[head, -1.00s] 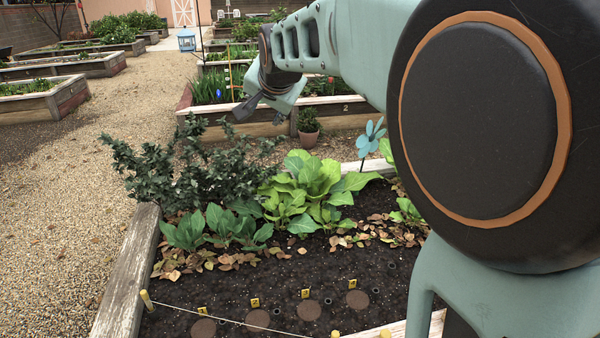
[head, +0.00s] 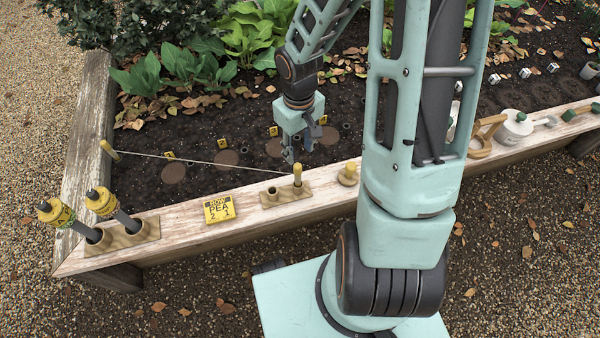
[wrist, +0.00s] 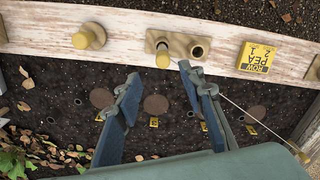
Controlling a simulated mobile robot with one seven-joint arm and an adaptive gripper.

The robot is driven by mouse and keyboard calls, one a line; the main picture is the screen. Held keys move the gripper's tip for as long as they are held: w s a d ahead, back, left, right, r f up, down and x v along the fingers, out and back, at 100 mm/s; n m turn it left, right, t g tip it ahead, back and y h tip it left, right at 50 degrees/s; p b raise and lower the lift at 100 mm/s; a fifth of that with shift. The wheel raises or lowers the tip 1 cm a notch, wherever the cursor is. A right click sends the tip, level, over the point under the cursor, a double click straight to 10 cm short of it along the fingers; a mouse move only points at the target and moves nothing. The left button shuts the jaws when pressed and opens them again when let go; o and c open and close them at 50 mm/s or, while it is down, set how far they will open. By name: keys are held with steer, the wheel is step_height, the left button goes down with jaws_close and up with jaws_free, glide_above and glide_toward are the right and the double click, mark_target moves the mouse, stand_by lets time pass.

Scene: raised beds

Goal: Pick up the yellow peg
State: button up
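A yellow peg (head: 297,175) stands upright in one hole of a tan two-hole block (head: 270,200) on the bed's front board. The block's other hole is empty. In the wrist view the peg's round top (wrist: 163,60) shows just beyond the fingertips, between their lines, nearer the right finger. My gripper (head: 298,154) is open and empty, pointing down over the soil just behind the block. In the wrist view its two blue-grey fingers (wrist: 160,80) are spread apart. Neither appears to touch the peg, though the right fingertip looks close to the block.
A string runs from a yellow stake (head: 109,150) towards the peg; its end is unclear. On the board are a yellow knob on a round base (head: 349,174), a ROW PEA sign (head: 219,209) and two yellow-topped tools (head: 112,208) in a holder. Numbered soil discs (head: 173,173) lie behind.

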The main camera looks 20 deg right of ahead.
mark_target(298, 171)
steer(key=f+b, duration=0.1)
steer(key=f, duration=0.2)
steer(key=f+b, duration=0.2)
steer(key=f, duration=0.2)
steer(key=f+b, duration=0.2)
steer(key=f, duration=0.2)
steer(key=shift+a, duration=0.25)
steer(key=shift+s+r, duration=0.1)
steer(key=shift+r, duration=0.05)
jaws_close()
